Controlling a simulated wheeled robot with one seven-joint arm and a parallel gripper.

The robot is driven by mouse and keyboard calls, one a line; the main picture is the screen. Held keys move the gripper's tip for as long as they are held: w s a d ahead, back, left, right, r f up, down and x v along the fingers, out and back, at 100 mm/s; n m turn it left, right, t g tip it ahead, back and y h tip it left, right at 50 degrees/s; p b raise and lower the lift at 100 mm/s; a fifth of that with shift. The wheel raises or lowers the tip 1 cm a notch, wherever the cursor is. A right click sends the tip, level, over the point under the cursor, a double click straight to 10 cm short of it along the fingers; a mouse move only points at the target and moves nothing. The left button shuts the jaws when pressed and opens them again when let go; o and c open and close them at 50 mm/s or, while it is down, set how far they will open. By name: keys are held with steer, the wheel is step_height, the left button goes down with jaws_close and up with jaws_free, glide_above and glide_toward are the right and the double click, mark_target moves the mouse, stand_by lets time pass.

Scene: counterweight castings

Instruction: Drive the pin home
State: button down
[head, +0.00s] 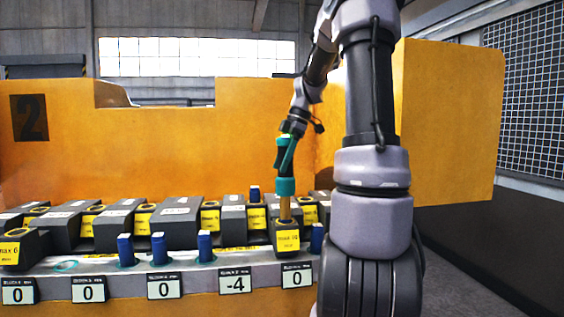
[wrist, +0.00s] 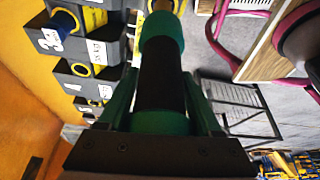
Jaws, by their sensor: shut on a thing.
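My gripper (head: 284,155) is shut around a cylinder tool (head: 285,186) with a dark middle and green ends, held upright. In the wrist view the tool (wrist: 162,85) lies between my green fingers. A tan shaft (head: 285,208) runs down from its lower end to a dark casting (head: 286,239) with a yellow label; I cannot tell whether the shaft is part of the tool or a separate pin. Its lower tip is hidden at the casting's top. Blue pins stand along the front, including one left (head: 204,246) and one right (head: 316,238) of this casting.
Several dark castings (head: 118,222) with yellow labels sit in a row. Number plates line the front; one reads -4 (head: 235,282), the others 0. A yellow wall (head: 150,140) rises behind. A wooden-topped table (wrist: 275,55) shows in the wrist view.

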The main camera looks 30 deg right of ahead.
steer(key=shift+f, duration=0.6)
stand_by(0.3)
steer(key=shift+r, duration=0.1)
step_height(320, 180, up, 10)
steer(key=shift+f, duration=0.1)
stand_by(0.5)
stand_by(1.4)
